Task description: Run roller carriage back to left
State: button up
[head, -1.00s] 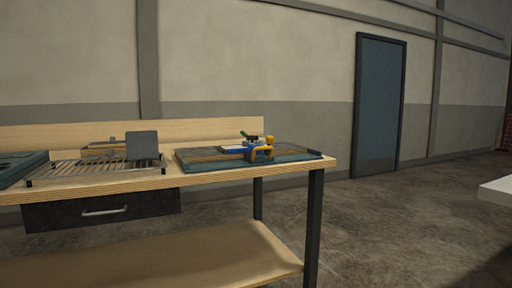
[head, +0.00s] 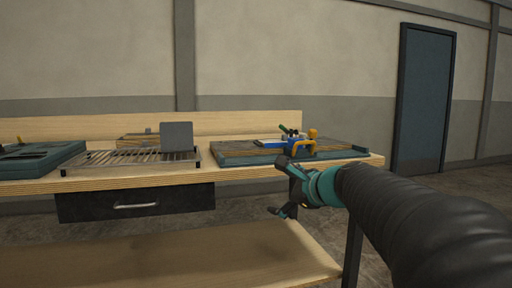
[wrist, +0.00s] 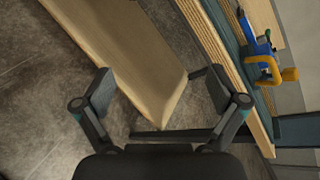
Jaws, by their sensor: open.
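A blue carriage (head: 297,149) with a yellow handle (head: 312,134) sits on a teal-framed wooden board (head: 237,156) at the bench's right end. The carriage also shows at the upper right in the wrist view (wrist: 257,50), with its yellow handle (wrist: 289,74). I cannot tell for sure whether this is the roller carriage. My gripper (head: 280,188) is open and empty, in front of the bench's front edge and below the carriage in the picture. In the wrist view my gripper (wrist: 158,82) has its fingers spread, with the lower shelf beyond them.
A slatted metal rack (head: 108,160) with an upright grey plate (head: 176,137) stands mid-bench. A teal case (head: 40,158) lies at the left end. Below are a black drawer (head: 90,204) with a handle and a wooden lower shelf (head: 200,262). A blue door (head: 422,98) is in the back wall.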

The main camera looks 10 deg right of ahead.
jog(key=w+d+r+m+t+h, duration=0.1)
jog(key=w+d+r+m+t, duration=0.25)
jog(key=w+d+m, duration=0.45)
jog(key=m+t+h, duration=0.1)
jog(key=m+h, duration=0.1)
jog(key=m, duration=0.3)
send_near(307, 143)
jog(key=w, duration=0.3)
jog(key=w+p, duration=0.1)
jog(key=w, duration=0.6)
jog(key=shift+w+a+f+p, duration=0.1)
jog(key=shift+w+a+p, duration=0.2)
jog(key=shift+w+p, duration=0.05)
jog(key=c, duration=1.3)
jog(key=shift+c, duration=0.6)
